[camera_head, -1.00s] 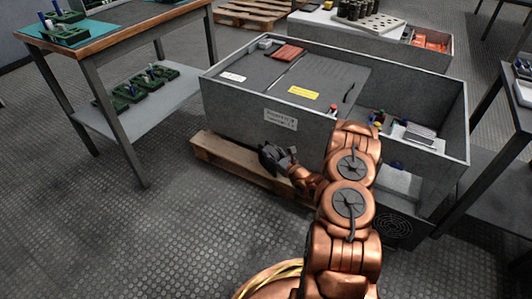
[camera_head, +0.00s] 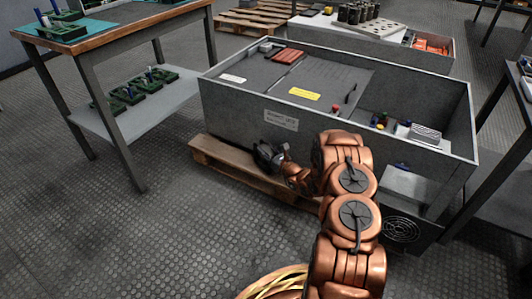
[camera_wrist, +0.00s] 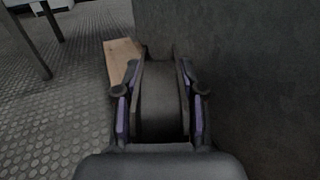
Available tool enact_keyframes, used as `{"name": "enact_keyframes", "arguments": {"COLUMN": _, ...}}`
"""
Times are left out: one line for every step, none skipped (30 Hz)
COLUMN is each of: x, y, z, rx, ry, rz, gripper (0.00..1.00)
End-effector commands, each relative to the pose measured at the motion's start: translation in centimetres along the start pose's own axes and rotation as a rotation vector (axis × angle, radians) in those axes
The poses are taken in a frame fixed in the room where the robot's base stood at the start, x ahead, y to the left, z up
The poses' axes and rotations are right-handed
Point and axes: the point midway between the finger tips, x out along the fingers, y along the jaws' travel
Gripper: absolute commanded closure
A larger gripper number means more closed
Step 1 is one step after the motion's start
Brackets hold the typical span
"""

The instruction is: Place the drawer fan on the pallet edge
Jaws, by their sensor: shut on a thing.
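My gripper (camera_head: 264,154) is low in front of the big grey cabinet, just above the wooden pallet (camera_head: 212,150). In the wrist view my gripper (camera_wrist: 160,100) is shut on a dark grey, thick slab, the drawer fan (camera_wrist: 160,88), with a finger on each side. In the head view the held thing is dark and merges with the fingers, so its faces cannot be told. The pallet edge sticks out from under the cabinet's front, left of my arm. Its pale wood (camera_wrist: 122,60) shows beyond the fingers in the wrist view. I cannot tell whether the fan touches it.
The open-topped grey cabinet (camera_head: 235,108) stands close beside my gripper; its wall fills the right of the wrist view. A box with a round grille (camera_head: 400,229) sits low at the right. A workbench (camera_head: 150,112) stands left.

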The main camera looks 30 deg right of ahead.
Motion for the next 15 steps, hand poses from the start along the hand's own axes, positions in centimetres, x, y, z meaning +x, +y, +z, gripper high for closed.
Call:
{"name": "enact_keyframes", "arguments": {"x": 0.02, "y": -0.02, "z": 0.05, "rx": -0.001, "ry": -0.002, "rz": 0.000, "gripper": 1.00}}
{"name": "enact_keyframes", "arguments": {"x": 0.03, "y": -0.02, "z": 0.08, "rx": -0.001, "ry": -0.002, "rz": 0.000, "gripper": 1.00}}
{"name": "enact_keyframes", "arguments": {"x": 0.03, "y": -0.01, "z": 0.10, "rx": -0.001, "ry": -0.002, "rz": 0.000, "gripper": 1.00}}
{"name": "enact_keyframes", "arguments": {"x": 0.03, "y": -0.02, "z": 0.11, "rx": -0.001, "ry": -0.002, "rz": 0.000, "gripper": 1.00}}
{"name": "enact_keyframes", "arguments": {"x": 0.03, "y": -0.02, "z": 0.11, "rx": -0.001, "ry": -0.002, "rz": 0.000, "gripper": 1.00}}
{"name": "enact_keyframes", "arguments": {"x": 0.03, "y": -0.01, "z": 0.11, "rx": -0.001, "ry": -0.002, "rz": 0.000, "gripper": 1.00}}
{"name": "enact_keyframes", "arguments": {"x": 0.03, "y": -0.01, "z": 0.12, "rx": -0.001, "ry": -0.002, "rz": 0.000, "gripper": 1.00}}
{"name": "enact_keyframes", "arguments": {"x": 0.04, "y": -0.01, "z": 0.11, "rx": -0.001, "ry": -0.002, "rz": 0.000, "gripper": 1.00}}
{"name": "enact_keyframes", "arguments": {"x": 0.05, "y": 0.01, "z": 0.06, "rx": -0.001, "ry": -0.002, "rz": 0.000, "gripper": 1.00}}
{"name": "enact_keyframes", "arguments": {"x": 0.06, "y": 0.01, "z": 0.01, "rx": -0.001, "ry": -0.002, "rz": 0.000, "gripper": 1.00}}
{"name": "enact_keyframes", "arguments": {"x": 0.07, "y": 0.01, "z": -0.05, "rx": -0.001, "ry": -0.002, "rz": 0.000, "gripper": 1.00}}
{"name": "enact_keyframes", "arguments": {"x": 0.06, "y": -0.01, "z": -0.08, "rx": -0.001, "ry": -0.002, "rz": 0.000, "gripper": 0.57}}
{"name": "enact_keyframes", "arguments": {"x": 0.05, "y": 0.00, "z": -0.08, "rx": -0.001, "ry": -0.002, "rz": 0.000, "gripper": 0.54}}
{"name": "enact_keyframes", "arguments": {"x": 0.05, "y": 0.00, "z": -0.08, "rx": -0.001, "ry": -0.002, "rz": 0.000, "gripper": 0.51}}
{"name": "enact_keyframes", "arguments": {"x": 0.05, "y": 0.01, "z": -0.09, "rx": -0.001, "ry": -0.002, "rz": 0.001, "gripper": 0.46}}
